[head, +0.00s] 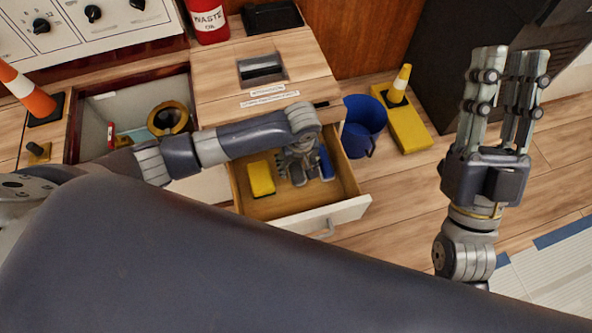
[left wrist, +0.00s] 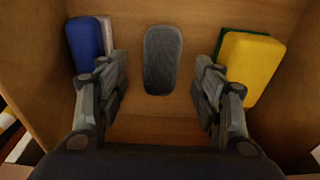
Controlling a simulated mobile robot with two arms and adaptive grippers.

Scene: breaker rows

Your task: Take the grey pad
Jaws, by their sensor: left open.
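The grey pad (left wrist: 162,60) lies flat on the drawer floor in the left wrist view, a dark rounded oblong. In the head view I cannot make it out, as my left gripper and arm cover that spot. My left gripper (left wrist: 158,95) is open and points down into the open drawer (head: 348,211). In the wrist view its fingers stand apart, one on each side of the pad's near end, not touching it. My right gripper (head: 506,60) is raised at the right, away from the drawer, its fingers pointing up and slightly apart.
A yellow-and-green sponge (left wrist: 252,68) and a blue block (left wrist: 86,46) with a pinkish layer lie on either side of the pad, close to my fingers. Drawer walls surround them.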

